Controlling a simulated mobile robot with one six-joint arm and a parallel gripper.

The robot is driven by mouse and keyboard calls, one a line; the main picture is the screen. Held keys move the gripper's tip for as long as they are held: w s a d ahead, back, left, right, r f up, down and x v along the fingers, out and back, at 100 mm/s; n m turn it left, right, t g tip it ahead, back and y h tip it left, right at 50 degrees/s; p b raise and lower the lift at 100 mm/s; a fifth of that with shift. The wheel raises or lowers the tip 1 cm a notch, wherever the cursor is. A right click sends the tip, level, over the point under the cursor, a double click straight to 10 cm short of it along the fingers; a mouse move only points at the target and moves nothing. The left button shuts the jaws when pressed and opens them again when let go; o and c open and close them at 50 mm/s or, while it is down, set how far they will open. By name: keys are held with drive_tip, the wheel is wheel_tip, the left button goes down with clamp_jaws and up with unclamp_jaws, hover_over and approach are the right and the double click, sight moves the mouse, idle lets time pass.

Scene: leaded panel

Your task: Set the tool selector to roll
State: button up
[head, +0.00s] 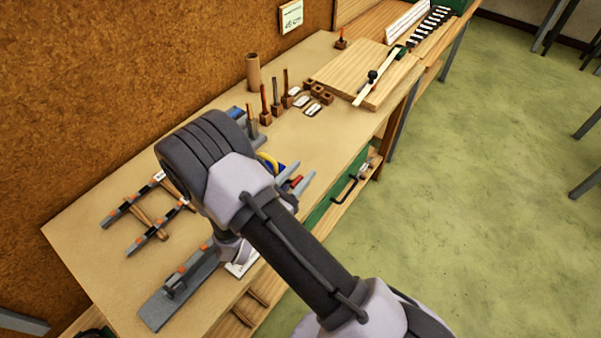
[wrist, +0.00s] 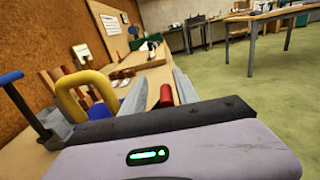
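My gripper (head: 304,170) is over the bench near its front edge, its two grey fingers apart. In the wrist view, my gripper (wrist: 160,76) has a short red cylinder (wrist: 166,95) between its fingers, nearer the right one; I cannot tell whether they touch. The red piece also shows in the head view (head: 296,181). A yellow loop handle (wrist: 82,92) with blue beside it stands left of the fingers. I cannot tell for certain which part is the tool selector; no roll marking is readable. My arm hides part of the bench in the head view.
Upright tools in wooden blocks (head: 265,105) stand beyond my gripper. A wooden board (head: 365,75) with a black-knobbed bar lies farther back. Racks with orange marks (head: 150,215) and a grey rail (head: 180,285) lie left of my arm.

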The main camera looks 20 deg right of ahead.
drive_tip(key=shift+s+r, duration=0.1)
drive_tip(key=p+v, duration=0.2)
drive_tip(key=v, duration=1.5)
drive_tip(key=shift+s, duration=0.15)
drive_tip(key=shift+a, duration=0.1)
